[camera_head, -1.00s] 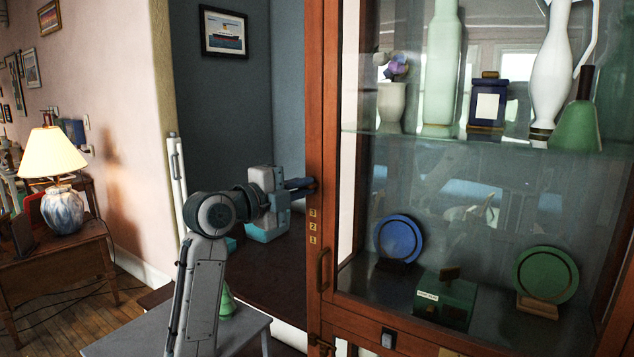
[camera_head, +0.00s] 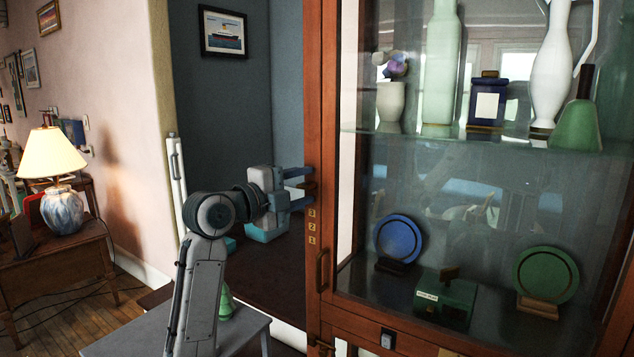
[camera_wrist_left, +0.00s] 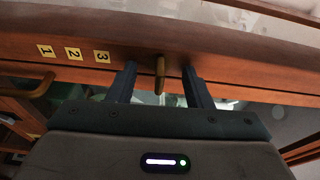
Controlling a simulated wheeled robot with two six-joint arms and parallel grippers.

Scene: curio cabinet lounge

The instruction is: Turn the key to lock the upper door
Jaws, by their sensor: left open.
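The upper door (camera_head: 322,110) is a tall wooden frame with glass, and it looks closed in the head view. A brass-coloured key (camera_wrist_left: 160,75) sticks out of its wooden frame in the left wrist view. It also shows small in the head view (camera_head: 309,186). My left gripper (camera_head: 305,187) is open at the door's left edge. In the left wrist view its two dark fingers (camera_wrist_left: 160,80) stand on either side of the key, with a gap on each side. My right gripper is not in view.
Number labels (camera_wrist_left: 73,54) and a curved door handle (camera_head: 321,270) are beside the key. Behind the glass stand vases, a blue plate (camera_head: 398,240), a green plate (camera_head: 546,275) and a green box (camera_head: 446,300). A lamp (camera_head: 58,175) stands far left.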

